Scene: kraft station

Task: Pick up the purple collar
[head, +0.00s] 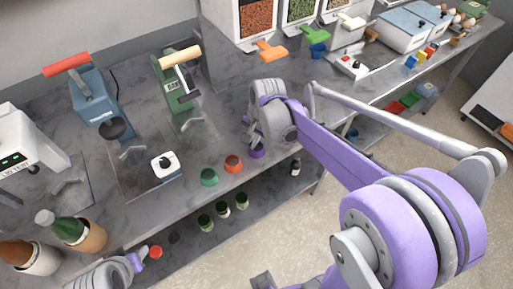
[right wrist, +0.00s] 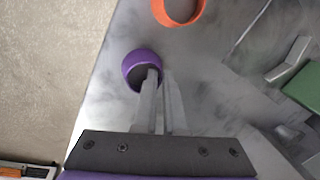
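The purple collar (head: 257,151) stands near the front edge of the grey bench, in a row with an orange-red collar (head: 233,164) and a green collar (head: 209,178). In the right wrist view the purple collar (right wrist: 129,75) shows as a short open ring. My right gripper (right wrist: 160,74) has one finger inside the ring and the other outside, with the ring's wall closely between them. The collar appears to rest on the bench. My left gripper (head: 139,260) is low at the left, its fingers mostly hidden.
A red-orange piece (head: 155,252) is beside my left gripper. The orange-red collar (right wrist: 179,12) is near the purple one. Dark green jars (head: 223,209) stand on the lower shelf. Two presses (head: 92,95) (head: 180,85) and bottles in cups (head: 88,236) stand on the bench.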

